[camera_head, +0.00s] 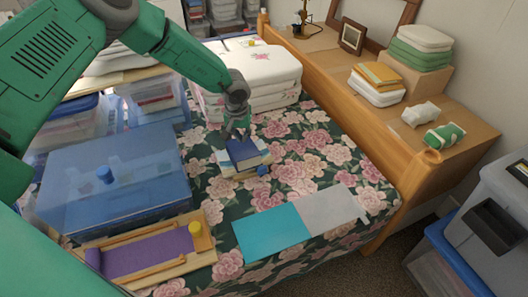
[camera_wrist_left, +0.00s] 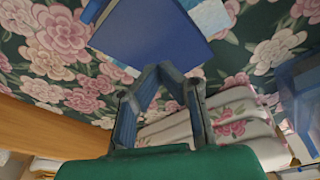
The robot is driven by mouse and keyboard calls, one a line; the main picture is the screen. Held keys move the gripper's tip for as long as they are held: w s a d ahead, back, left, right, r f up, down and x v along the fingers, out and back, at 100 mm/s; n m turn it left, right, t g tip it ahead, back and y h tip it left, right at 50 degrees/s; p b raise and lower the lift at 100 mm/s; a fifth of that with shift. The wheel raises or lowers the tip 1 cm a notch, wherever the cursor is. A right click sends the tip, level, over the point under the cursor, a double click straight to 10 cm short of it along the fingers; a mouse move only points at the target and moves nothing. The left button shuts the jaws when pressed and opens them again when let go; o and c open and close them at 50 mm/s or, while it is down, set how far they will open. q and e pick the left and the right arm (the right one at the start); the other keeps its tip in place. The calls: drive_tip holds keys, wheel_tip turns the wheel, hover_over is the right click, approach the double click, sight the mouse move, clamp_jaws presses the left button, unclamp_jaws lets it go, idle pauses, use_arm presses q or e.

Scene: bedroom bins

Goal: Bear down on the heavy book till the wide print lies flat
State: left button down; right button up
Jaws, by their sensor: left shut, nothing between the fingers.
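The dark blue heavy book (camera_head: 243,152) lies on the flowered bed, on top of pale blue and cream sheets (camera_head: 228,169). The wide print may be among these sheets, but I cannot tell which one it is. The book also shows large in the left wrist view (camera_wrist_left: 150,38), with light blue edges sticking out beside it. My left gripper (camera_head: 237,135) is shut and empty, pointing down at the book's far edge. In the left wrist view its fingertips (camera_wrist_left: 158,70) are close to the book; I cannot tell whether they touch. My right gripper is not in view.
A teal and grey panel (camera_head: 270,231) lies nearer. A blue lidded box (camera_head: 120,190) and a wooden tray with a purple strip (camera_head: 150,255) stand left. Folded flowered linens (camera_head: 265,68) lie behind; a wooden ledge (camera_head: 375,120) runs right.

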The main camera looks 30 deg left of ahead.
sight(243, 147)
use_arm(q)
drive_tip(key=shift+s+f+b, duration=0.1)
drive_tip(key=shift+f+b, duration=1)
drive_tip(key=shift+f, duration=0.85)
idle(1.6)
drive_tip(key=shift+r, duration=0.2)
idle(1.2)
drive_tip(key=shift+r+p, duration=2.95)
drive_tip(key=shift+r, duration=0.5)
drive_tip(key=shift+f, duration=0.1)
